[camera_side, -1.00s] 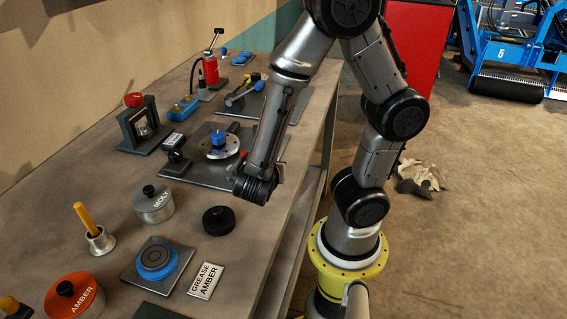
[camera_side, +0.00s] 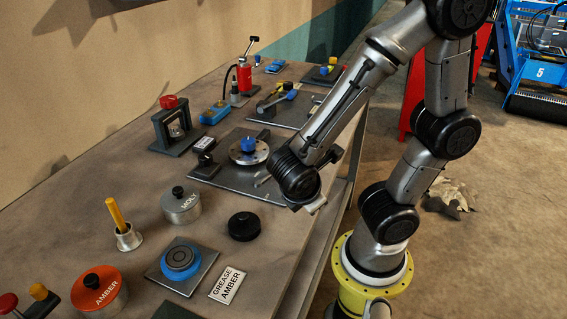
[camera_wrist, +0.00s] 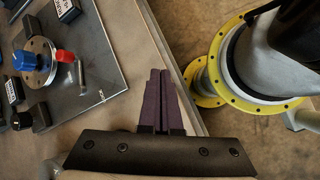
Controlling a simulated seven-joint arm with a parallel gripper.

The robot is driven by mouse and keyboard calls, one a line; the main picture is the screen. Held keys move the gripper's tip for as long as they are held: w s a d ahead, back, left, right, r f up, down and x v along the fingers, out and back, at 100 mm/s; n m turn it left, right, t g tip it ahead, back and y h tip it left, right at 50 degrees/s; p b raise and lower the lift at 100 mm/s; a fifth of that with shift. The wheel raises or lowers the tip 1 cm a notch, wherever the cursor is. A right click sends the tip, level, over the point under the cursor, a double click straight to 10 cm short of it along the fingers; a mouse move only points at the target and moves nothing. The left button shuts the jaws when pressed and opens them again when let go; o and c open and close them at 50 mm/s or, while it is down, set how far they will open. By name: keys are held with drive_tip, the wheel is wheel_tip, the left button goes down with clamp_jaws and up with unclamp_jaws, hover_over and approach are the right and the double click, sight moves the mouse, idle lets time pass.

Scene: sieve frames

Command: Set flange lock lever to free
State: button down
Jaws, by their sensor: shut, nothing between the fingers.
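A round metal flange (camera_side: 249,153) with a blue knob on top is mounted on a dark plate (camera_side: 225,172). The wrist view shows the flange (camera_wrist: 40,74) at the left, with a red knob (camera_wrist: 63,56) at its edge and a short metal lever (camera_wrist: 81,78) beside it. Part of the lever (camera_side: 262,181) shows in the side view, left of my wrist. I cannot read the lever's marking. My gripper (camera_wrist: 160,73) is shut and empty, near the table's edge, apart from the lever. Its fingertips are hidden in the side view.
The table's edge strip is clear.

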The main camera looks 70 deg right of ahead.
drive_tip(key=w+m+y, duration=0.1)
drive_tip(key=m, duration=0.1)
drive_tip(key=a+r+m+y, duration=0.1)
drive_tip(key=m, duration=0.2)
drive_tip(key=w+m+y, duration=0.1)
drive_tip(key=m, duration=0.1)
drive_tip(key=shift+w+a+r+m+t+y, duration=0.25)
drive_tip(key=shift+w+m+t+y, duration=0.05)
drive_tip(key=shift+y, duration=0.1)
drive_tip(key=shift+w+d+r+m+t, duration=1.5)
drive_tip(key=shift+d+r+m, duration=1.85)
drive_tip(key=shift+d+m, duration=1.3)
drive_tip(key=shift+m+y, duration=0.45)
drive_tip(key=shift+y, duration=0.05)
drive_tip(key=x, duration=0.6)
drive_tip(key=a+x, duration=0.1)
drive_tip(key=x, duration=0.2)
drive_tip(key=shift+f, duration=0.1)
drive_tip(key=w+d, duration=0.1)
drive_tip(key=w, duration=0.1)
drive_tip(key=shift+w+d, duration=0.3)
drive_tip(key=shift+d, duration=0.05)
drive_tip(key=shift+w+d, duration=0.3)
drive_tip(key=shift+w, duration=0.15)
